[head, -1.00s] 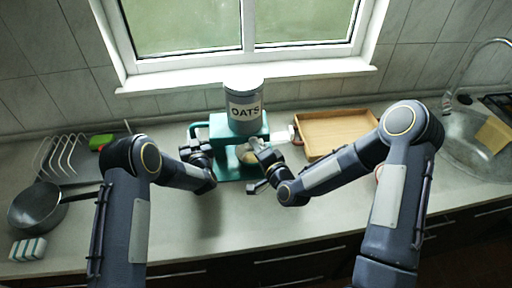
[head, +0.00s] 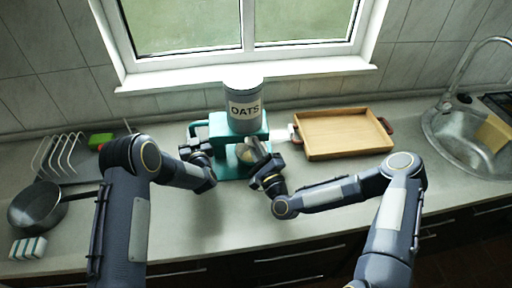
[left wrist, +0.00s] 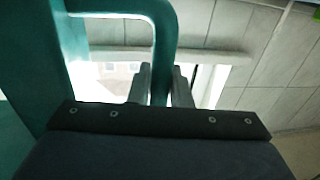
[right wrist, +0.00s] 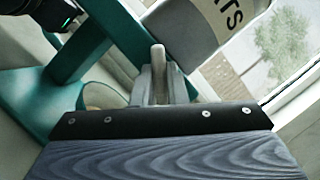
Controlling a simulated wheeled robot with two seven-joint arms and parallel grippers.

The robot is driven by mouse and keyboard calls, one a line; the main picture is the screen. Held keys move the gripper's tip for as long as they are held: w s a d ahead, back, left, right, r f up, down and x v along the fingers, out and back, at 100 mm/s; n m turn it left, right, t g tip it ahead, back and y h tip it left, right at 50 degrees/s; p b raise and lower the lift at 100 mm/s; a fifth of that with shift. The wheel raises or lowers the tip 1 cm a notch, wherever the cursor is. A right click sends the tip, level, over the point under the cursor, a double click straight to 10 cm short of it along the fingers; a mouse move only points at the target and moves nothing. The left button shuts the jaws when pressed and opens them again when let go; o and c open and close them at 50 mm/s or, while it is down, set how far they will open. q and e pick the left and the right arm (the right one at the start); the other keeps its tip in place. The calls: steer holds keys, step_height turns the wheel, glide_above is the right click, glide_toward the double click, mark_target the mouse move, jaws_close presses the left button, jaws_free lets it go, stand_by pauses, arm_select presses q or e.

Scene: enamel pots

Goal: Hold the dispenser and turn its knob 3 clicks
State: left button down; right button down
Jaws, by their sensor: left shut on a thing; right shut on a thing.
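The teal dispenser (head: 221,130) stands upright on the counter below the window, with a grey OATS canister (head: 244,110) on top. It also shows in the right wrist view (right wrist: 82,55). My left gripper (head: 192,142) is shut on the dispenser's looped side handle (left wrist: 163,50), which runs between its fingers in the left wrist view. My right gripper (head: 256,153) is at the dispenser's front right, below the canister. It is shut on a pale, thin knob (right wrist: 158,58), seen between its fingers in the right wrist view. In the head view the gripper mostly hides the knob.
A pale round bowl (head: 244,155) sits under the dispenser, partly hidden. A wooden tray (head: 343,134) lies to the right, before the sink (head: 460,137). A wire rack (head: 60,155), a pan (head: 38,207) and a sponge (head: 28,248) are at left. The front middle counter is clear.

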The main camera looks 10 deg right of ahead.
arm_select(q)
steer(key=shift+r, duration=0.1)
arm_select(e)
steer(key=m+t+h, duration=0.1)
steer(key=m+h, duration=0.1)
steer(key=m, duration=0.2)
steer(key=m+h, duration=0.2)
steer(key=m, duration=0.3)
steer(key=m+t+h, duration=0.1)
steer(key=m+h, duration=0.1)
steer(key=m, duration=0.3)
steer(key=shift+a+f+t, duration=0.2)
steer(key=shift+a+t, duration=0.1)
steer(key=shift+m+h, duration=0.4)
steer(key=c, duration=1.4)
jaws_free()
steer(key=shift+c, duration=0.2)
steer(key=shift+s, duration=0.1)
steer(key=v, duration=1.1)
steer(key=shift+s+f, duration=0.2)
steer(key=shift+s, duration=0.15)
